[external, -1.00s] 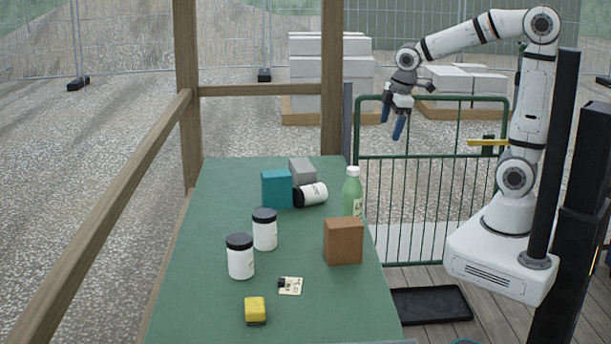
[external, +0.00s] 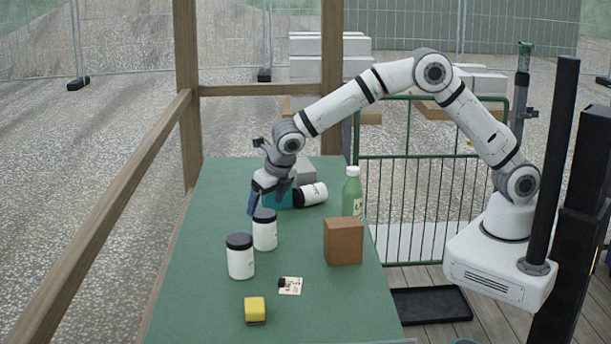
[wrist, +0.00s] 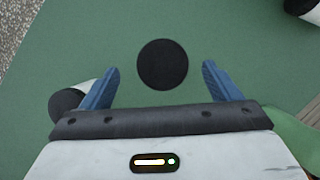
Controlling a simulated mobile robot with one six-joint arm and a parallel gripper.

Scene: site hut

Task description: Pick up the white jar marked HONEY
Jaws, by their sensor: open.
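Two white jars with black lids stand upright on the green table: a rear one (external: 265,235) and a front one (external: 240,263). A third white jar (external: 311,194) with a black lid lies on its side farther back. Their markings are too small to read, so I cannot tell which says HONEY. My gripper (external: 268,203) is open and points down, just above and behind the rear upright jar. In the wrist view, a round black lid (wrist: 162,65) shows between the spread blue fingers, with nothing gripped. Another black-lidded jar (wrist: 68,101) is partly hidden by the left finger.
A green bottle (external: 352,193) and a brown box (external: 343,241) stand to the right. A teal box (external: 277,199), partly hidden, and a grey box (external: 306,173) stand behind. A yellow block (external: 255,309) and a small card (external: 290,286) lie in front. The table's left side is clear.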

